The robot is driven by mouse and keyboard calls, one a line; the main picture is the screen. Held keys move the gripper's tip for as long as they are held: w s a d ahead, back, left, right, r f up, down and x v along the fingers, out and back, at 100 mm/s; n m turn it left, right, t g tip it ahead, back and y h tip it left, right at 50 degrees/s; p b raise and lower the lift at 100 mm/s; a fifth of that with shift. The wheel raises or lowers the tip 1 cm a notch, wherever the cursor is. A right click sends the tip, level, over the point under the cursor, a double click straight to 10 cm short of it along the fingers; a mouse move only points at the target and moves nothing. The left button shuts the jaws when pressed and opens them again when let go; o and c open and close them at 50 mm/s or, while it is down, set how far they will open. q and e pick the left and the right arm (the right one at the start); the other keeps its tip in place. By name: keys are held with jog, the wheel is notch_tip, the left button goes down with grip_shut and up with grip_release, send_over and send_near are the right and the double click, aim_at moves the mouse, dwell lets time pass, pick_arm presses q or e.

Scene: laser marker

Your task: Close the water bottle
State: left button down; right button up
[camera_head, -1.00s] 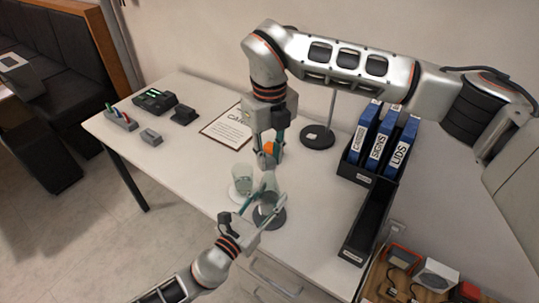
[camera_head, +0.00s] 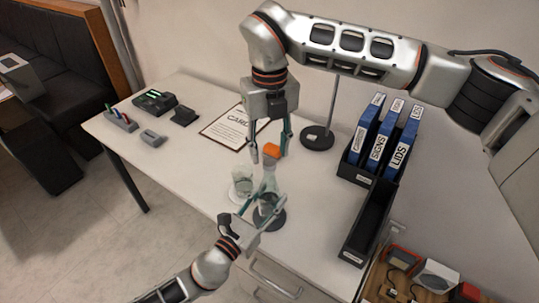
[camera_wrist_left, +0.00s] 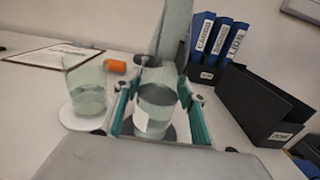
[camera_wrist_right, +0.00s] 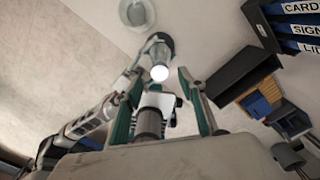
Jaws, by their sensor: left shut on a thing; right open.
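A clear bottle (camera_head: 268,182) with a narrow upper part stands over a dark round base. My left gripper (camera_head: 266,201) is shut around its lower body. An orange cap (camera_head: 271,151) shows behind the bottle's top. In the left wrist view the cap (camera_wrist_left: 116,66) looks separate from the bottle, to its left. My right gripper (camera_head: 269,156) is open and empty above the bottle area. The right wrist view shows a pale round top (camera_wrist_right: 159,73) with no orange on it.
A glass of water (camera_head: 242,181) stands on a white coaster left of the bottle. A framed sign (camera_head: 228,128) lies behind. A lamp base (camera_head: 317,137) is behind to the right. Blue binders (camera_head: 380,140) and a black tray (camera_head: 366,220) line the right side.

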notch_tip(320, 180, up, 9)
dwell(0.3)
pick_arm(q)
jog(key=c, duration=1.2)
grip_release()
jog(key=shift+o, duration=0.2)
jog(key=shift+s, duration=0.1)
jog(key=v, duration=1.2)
